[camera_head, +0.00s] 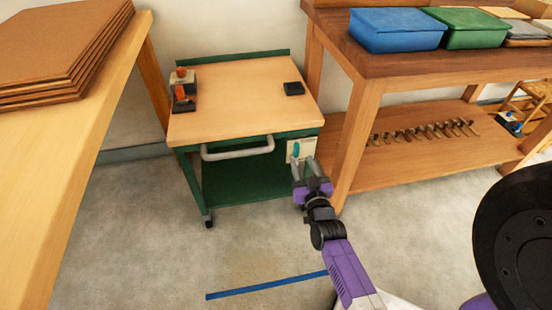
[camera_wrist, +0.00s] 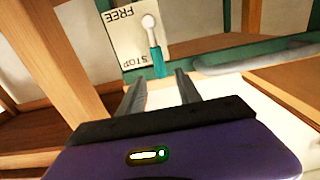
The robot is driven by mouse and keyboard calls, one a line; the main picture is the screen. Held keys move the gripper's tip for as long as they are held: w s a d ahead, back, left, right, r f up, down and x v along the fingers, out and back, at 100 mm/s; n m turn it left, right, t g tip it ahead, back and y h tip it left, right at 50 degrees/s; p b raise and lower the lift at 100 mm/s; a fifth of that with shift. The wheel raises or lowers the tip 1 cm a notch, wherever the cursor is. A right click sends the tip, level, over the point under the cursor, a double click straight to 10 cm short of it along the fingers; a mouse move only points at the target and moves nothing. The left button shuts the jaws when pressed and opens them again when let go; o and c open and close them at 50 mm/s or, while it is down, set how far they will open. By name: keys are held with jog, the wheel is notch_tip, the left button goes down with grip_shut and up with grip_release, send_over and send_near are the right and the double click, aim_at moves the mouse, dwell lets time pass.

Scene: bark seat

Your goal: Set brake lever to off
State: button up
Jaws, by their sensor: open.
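The brake lever (camera_head: 296,150) is a small teal handle on a cream plate at the right front corner of the green cart. In the wrist view the lever (camera_wrist: 157,60) hangs from a pale round pivot and points to the STOP end of the plate (camera_wrist: 122,38). The word FREE is at the plate's other end, and both words appear upside down. My gripper (camera_head: 303,164) is open, just in front of the lever. In the wrist view the gripper's fingers (camera_wrist: 160,77) stand to either side of the handle's tip; I cannot tell whether they touch it.
The cart (camera_head: 240,100) has a wooden top with a dark block (camera_head: 293,89) and small orange-topped items (camera_head: 182,84). Its grey push handle (camera_head: 238,152) is left of the lever. A workbench leg (camera_head: 358,140) stands close on the right.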

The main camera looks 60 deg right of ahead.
aim_at(297, 150)
jog(key=b+x, duration=0.1)
jog(key=x, duration=0.6)
jog(key=shift+w+d+r+b, duration=0.1)
jog(key=shift+w+d+b, duration=0.1)
jog(key=shift+w+b, duration=0.1)
grip_shut()
dwell(1.2)
